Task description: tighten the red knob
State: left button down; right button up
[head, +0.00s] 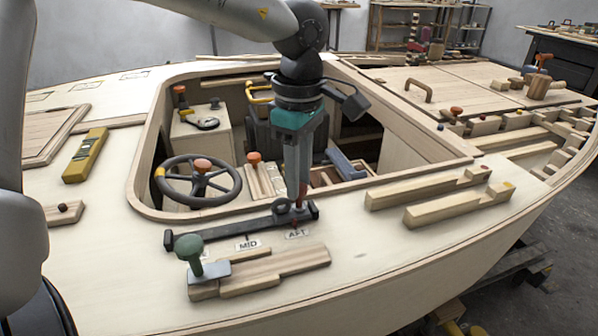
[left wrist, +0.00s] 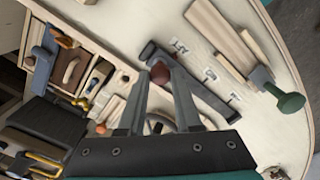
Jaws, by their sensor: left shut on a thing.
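The red knob (left wrist: 160,73) sits between the two fingertips of my left gripper (left wrist: 163,78) in the left wrist view. In the head view my left gripper (head: 299,190) points down at the right end of a dark rail (head: 230,230), by the AFT label (head: 298,233). It is shut on the knob there, and only a little red shows beside the fingers. The rail also shows in the left wrist view (left wrist: 205,97). My right gripper is not in view.
A green knob (head: 189,250) stands on a metal plate in front of the rail's left end. A steering wheel (head: 198,181) and a cockpit opening lie behind the rail. Wooden blocks (head: 455,207) lie on the deck to the right. A yellow level (head: 86,155) lies at left.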

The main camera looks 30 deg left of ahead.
pick_arm(q)
jog(key=shift+w+r+m, duration=0.1)
jog(key=shift+r+m, duration=0.05)
jog(key=shift+m, duration=0.35)
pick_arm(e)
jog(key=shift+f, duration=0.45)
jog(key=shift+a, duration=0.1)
pick_arm(q)
jog(key=c, duration=1)
grip_release()
jog(key=o, duration=0.4)
